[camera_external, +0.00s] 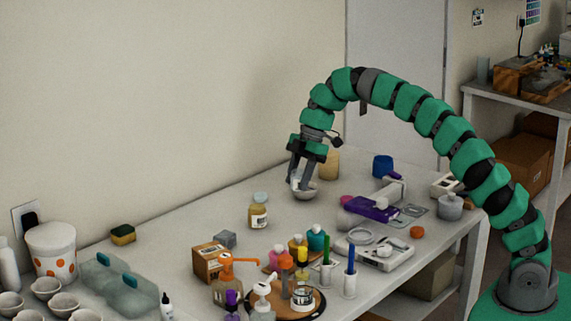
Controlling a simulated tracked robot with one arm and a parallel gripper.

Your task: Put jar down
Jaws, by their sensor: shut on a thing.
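My gripper (302,181) points down over the back part of the white table and is shut on a small pale rounded vessel, which I take as the jar (305,194). The fingers cover much of it, so its full shape and any label are hidden. It is at or close to the tabletop; I cannot tell whether it touches. A tan cylinder (330,165) stands just behind and right of my gripper.
A purple box (371,209) and a blue cup (382,165) are to the right. A white scale (375,254), a cardboard box (208,261) and a round wooden tray (313,306) with bottles crowd the front. Bare tabletop (200,222) lies to the left.

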